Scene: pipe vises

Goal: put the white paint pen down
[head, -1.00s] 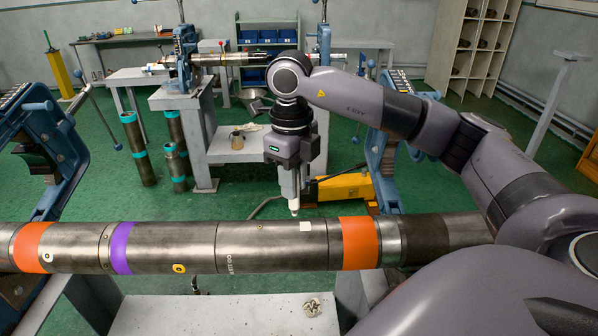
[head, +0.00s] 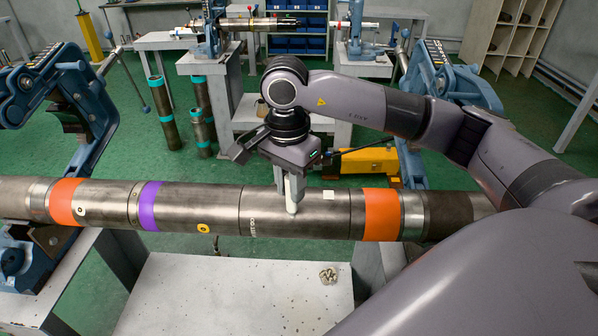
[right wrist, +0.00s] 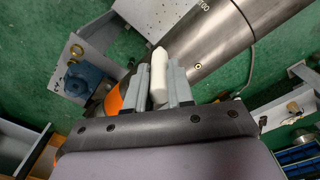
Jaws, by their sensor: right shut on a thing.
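I cannot tell whether the tip touches the pipe. In the right wrist view the white pen (right wrist: 158,78) stands out between the two grey fingers of the right gripper (right wrist: 160,82), with the pipe behind it. The rest of the pen is hidden by the fingers. My left gripper is not in view.
The long pipe (head: 200,211) with orange and purple bands lies across blue vises (head: 85,105). A pale bench top (head: 220,295) below it is mostly bare, with a small crumpled heap (head: 328,275) on it. A yellow tool (head: 362,161) lies behind.

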